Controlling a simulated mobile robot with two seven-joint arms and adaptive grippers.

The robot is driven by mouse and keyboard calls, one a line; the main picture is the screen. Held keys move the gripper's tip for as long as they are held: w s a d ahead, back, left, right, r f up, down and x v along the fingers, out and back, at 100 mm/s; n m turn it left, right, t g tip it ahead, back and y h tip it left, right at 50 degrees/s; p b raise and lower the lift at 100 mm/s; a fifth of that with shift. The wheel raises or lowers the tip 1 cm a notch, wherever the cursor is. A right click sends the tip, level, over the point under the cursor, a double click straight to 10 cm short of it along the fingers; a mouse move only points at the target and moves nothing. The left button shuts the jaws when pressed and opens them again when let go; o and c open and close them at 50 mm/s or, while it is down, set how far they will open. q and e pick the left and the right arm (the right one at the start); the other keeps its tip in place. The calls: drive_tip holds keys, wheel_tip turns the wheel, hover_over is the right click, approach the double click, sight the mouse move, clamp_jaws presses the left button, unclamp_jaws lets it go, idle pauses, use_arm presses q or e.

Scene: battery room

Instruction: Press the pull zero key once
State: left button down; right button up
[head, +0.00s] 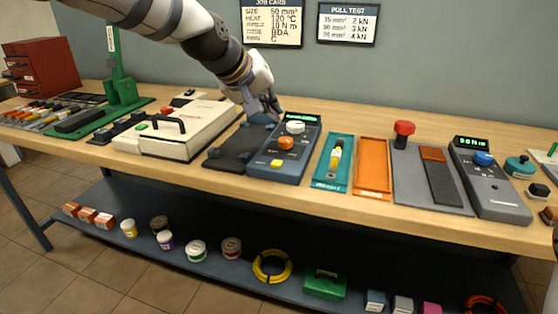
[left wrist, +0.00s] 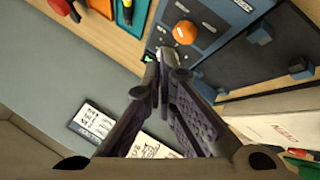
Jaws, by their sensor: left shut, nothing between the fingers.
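No key is legibly labelled pull zero. The grey tester (head: 500,203) at the right has a green lit display (head: 471,144) and a round blue knob or key (head: 483,159). My left gripper (head: 270,114) is well to the left of it, with fingers shut and empty. My right gripper is not visible.
Between console and tester lie a teal tray (head: 325,183), an orange tray (head: 372,187) and a grey plate (head: 405,190) with an upright red knob (head: 404,128). A cream case (head: 180,140) stands left. A teal stamp-like object (head: 520,166) sits right.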

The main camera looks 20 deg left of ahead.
use_arm(q)
drive_tip(key=shift+s, duration=0.1)
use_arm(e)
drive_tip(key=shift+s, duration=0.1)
use_arm(q)
drive_tip(key=b, duration=0.1)
hover_over(273, 161)
wheel_tip(273, 161, down, 8)
drive_tip(key=shift+r, duration=0.25)
drive_tip(key=shift+f, duration=0.65)
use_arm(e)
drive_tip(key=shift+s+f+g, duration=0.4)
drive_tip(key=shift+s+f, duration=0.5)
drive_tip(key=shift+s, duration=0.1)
use_arm(q)
drive_tip(key=shift+f, duration=0.45)
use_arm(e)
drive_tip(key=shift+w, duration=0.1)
use_arm(q)
drive_tip(key=shift+f, duration=0.45)
drive_tip(key=shift+r, duration=0.1)
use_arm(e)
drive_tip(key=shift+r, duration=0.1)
use_arm(q)
drive_tip(key=shift+r, duration=0.8)
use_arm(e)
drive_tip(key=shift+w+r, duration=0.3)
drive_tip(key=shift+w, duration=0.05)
